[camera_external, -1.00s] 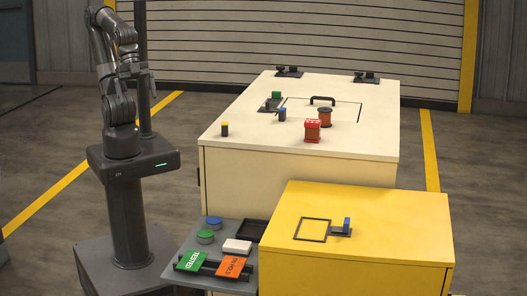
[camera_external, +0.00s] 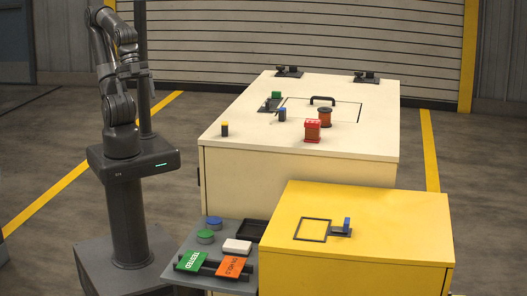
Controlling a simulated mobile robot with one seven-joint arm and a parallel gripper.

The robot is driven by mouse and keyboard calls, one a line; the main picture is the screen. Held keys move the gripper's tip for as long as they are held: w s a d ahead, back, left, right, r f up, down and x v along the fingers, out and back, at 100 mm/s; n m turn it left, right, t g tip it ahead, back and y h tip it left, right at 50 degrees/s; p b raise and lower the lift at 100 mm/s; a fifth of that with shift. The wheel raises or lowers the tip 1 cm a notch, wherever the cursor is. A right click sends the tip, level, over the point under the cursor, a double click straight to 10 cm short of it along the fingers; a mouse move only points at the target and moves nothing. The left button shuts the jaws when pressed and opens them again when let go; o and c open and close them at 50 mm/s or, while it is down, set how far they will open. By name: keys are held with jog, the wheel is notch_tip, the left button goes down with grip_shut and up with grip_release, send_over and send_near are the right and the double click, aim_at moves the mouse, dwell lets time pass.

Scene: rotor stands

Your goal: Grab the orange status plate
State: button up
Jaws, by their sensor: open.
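The orange status plate (camera_external: 233,267) lies at the front right of a grey side tray (camera_external: 212,239), its lettering upside down in this view. A green status plate (camera_external: 191,262) with the word TESTED, also upside down, lies to its left. Both rest at a dark rail. My arm is folded up at the left, above its base. My gripper (camera_external: 136,72) is small in the picture, open, well above and away from the orange plate. Nothing shows between its fingers.
The tray also holds a blue-topped button (camera_external: 213,222), a green button (camera_external: 205,237), a white block (camera_external: 237,246) and a black tray (camera_external: 254,231). A yellow cabinet (camera_external: 380,235) stands close on the right. A cream cabinet (camera_external: 245,150) with several parts stands behind.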

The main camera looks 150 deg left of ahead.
jog(key=n+g+h, duration=0.1)
jog(key=n+g, duration=0.4)
jog(key=n, duration=2.2)
send_over(231, 266)
jog(key=a, duration=0.1)
notch_tip(231, 266, down, 30)
jog(key=f, duration=1)
jog(key=shift+d+f, duration=0.1)
jog(key=shift+d, duration=0.25)
jog(key=shift+c, duration=0.2)
